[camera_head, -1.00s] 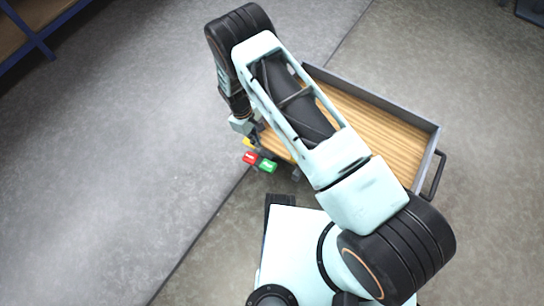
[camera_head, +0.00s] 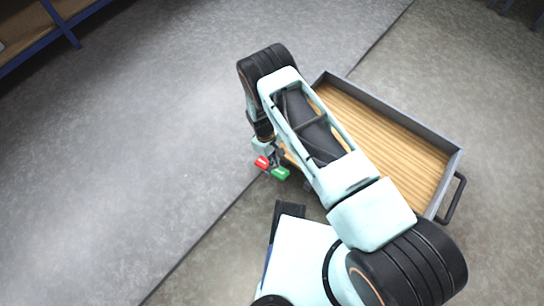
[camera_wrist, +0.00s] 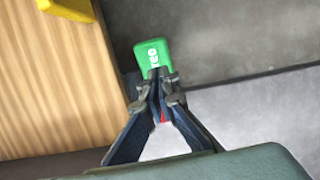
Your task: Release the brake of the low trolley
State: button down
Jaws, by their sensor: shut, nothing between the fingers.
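The low trolley (camera_head: 453,167) has a wooden deck and grey raised rims. At its left corner are a red pedal (camera_head: 262,162) and a green pedal (camera_head: 281,174). My gripper (camera_head: 277,155) is right above these pedals, partly hidden by my arm. In the wrist view its fingers (camera_wrist: 159,84) are shut with nothing between them. The green pedal (camera_wrist: 154,56) with white lettering shows just beyond the fingertips. Only a sliver of red (camera_wrist: 163,118) shows between the fingers. I cannot tell whether the fingers touch a pedal.
A yellow part (camera_wrist: 68,8) shows at the deck's edge in the wrist view. The trolley's dark handle (camera_head: 453,198) is at its right end. A blue-framed shelf (camera_head: 62,24) stands at the upper left. The grey floor left of the trolley is clear.

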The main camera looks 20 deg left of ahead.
aim_at(281, 174)
jog(key=shift+b+x, duration=0.6)
jog(key=shift+x, duration=1.6)
jog(key=shift+d+p, duration=0.2)
jog(key=shift+p, duration=0.15)
jog(key=shift+s+d+f+t+y+p, duration=0.2)
jog(key=shift+d+f+t+y+p, duration=0.1)
jog(key=shift+y+p, duration=0.4)
jog(key=shift+s+d+f+t+y, duration=0.15)
jog(key=shift+d+t+y, duration=0.15)
jog(key=shift+y, duration=0.4)
jog(key=shift+d+f+y, duration=0.15)
jog(key=shift+f+y, duration=0.25)
jog(key=shift+y, duration=0.2)
jog(key=shift+f+t, duration=0.15)
jog(key=shift+t, duration=0.15)
jog(key=shift+d, duration=0.15)
